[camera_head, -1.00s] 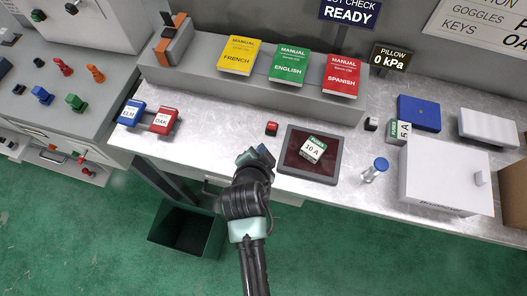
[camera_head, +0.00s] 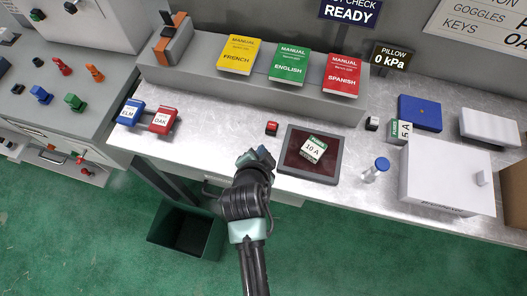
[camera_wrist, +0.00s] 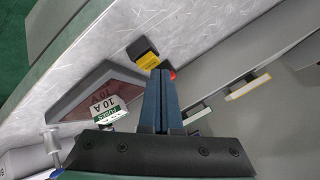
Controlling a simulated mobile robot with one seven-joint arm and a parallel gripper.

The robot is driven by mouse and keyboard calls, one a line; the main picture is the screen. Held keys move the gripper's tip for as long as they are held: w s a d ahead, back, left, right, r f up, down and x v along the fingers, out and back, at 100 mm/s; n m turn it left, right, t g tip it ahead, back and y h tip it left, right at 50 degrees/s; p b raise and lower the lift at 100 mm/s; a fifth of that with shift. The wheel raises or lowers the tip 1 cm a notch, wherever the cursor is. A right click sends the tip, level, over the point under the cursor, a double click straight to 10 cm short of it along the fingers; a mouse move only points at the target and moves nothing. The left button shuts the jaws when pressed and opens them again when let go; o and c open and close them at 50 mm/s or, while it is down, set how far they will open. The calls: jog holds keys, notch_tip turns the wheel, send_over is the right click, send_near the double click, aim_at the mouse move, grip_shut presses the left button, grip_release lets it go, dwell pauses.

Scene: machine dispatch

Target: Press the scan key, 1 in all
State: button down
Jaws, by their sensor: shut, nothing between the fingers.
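A small red key (camera_head: 272,128) stands on the bench, just left of the dark scanner pad (camera_head: 338,165); its label is not legible. In the wrist view a red cap (camera_wrist: 173,75) shows just past my fingertips, beside a black and yellow block (camera_wrist: 148,54). A second small key (camera_head: 372,123), dark and white, stands right of the pad. A 10 A fuse box (camera_head: 313,149) lies on the pad and also shows in the wrist view (camera_wrist: 106,104). My gripper (camera_head: 258,154) is shut and empty near the bench's front edge, before the red key and apart from it in the head view.
Three manuals (camera_head: 288,63) lie on the raised shelf behind. Blue and red tags (camera_head: 162,121) lie at left. A blue-capped bottle (camera_head: 375,170), a 5 A box (camera_head: 399,132) and a white case (camera_head: 440,175) stand at right. A dark bin (camera_head: 185,232) is below.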

jog(key=shift+f+b, duration=0.4)
jog(key=shift+f, duration=0.15)
dwell(0.4)
jog(key=shift+r+p, duration=0.9)
jog(key=shift+r, duration=0.05)
jog(key=shift+r, duration=0.1)
notch_tip(320, 180, up, 5)
jog(key=p, duration=0.4)
dwell(0.8)
